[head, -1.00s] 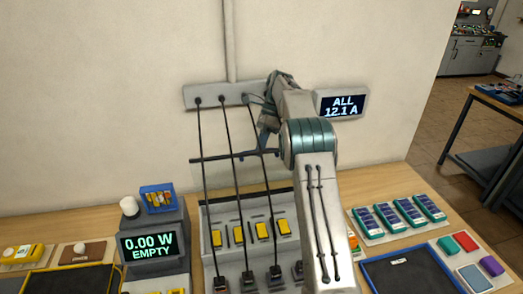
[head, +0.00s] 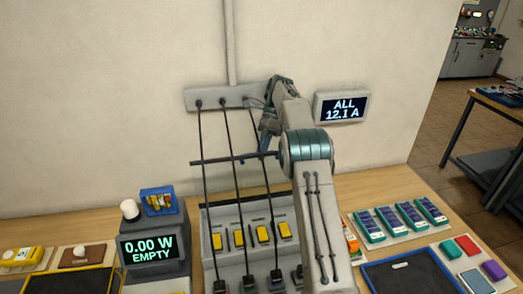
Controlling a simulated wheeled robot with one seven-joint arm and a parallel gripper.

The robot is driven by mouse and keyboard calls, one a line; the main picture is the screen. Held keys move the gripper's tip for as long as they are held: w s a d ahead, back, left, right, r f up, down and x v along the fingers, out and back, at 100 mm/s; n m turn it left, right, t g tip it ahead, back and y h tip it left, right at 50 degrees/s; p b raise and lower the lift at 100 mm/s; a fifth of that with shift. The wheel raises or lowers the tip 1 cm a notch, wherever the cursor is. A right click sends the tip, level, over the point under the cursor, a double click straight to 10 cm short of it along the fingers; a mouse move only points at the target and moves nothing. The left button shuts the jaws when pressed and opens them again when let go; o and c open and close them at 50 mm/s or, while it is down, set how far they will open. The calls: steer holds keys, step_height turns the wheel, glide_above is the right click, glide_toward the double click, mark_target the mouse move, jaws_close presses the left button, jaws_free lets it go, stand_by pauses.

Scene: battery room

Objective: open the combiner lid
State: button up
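The combiner (head: 210,262) is a grey box on the bench with a row of yellow switches (head: 240,239) and black cables rising to a wall strip. Its lid seems to be a clear panel standing raised at the back, with a dark bar (head: 215,161) along its top edge; the panel is hard to see. My arm covers the right side of the combiner, and the finger gap is too small to read.
A grey meter (head: 154,248) reads 0.00 W EMPTY at left. A wall display (head: 341,106) reads ALL 12.1 A. Blue-and-green battery modules (head: 394,221) and a dark tray (head: 415,278) lie at right. Cables run in front of the bar. The wall is close behind.

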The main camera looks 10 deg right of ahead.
steer(key=shift+s+a+r, duration=0.1)
steer(key=shift+a+r, duration=0.05)
steer(key=shift+r, duration=0.05)
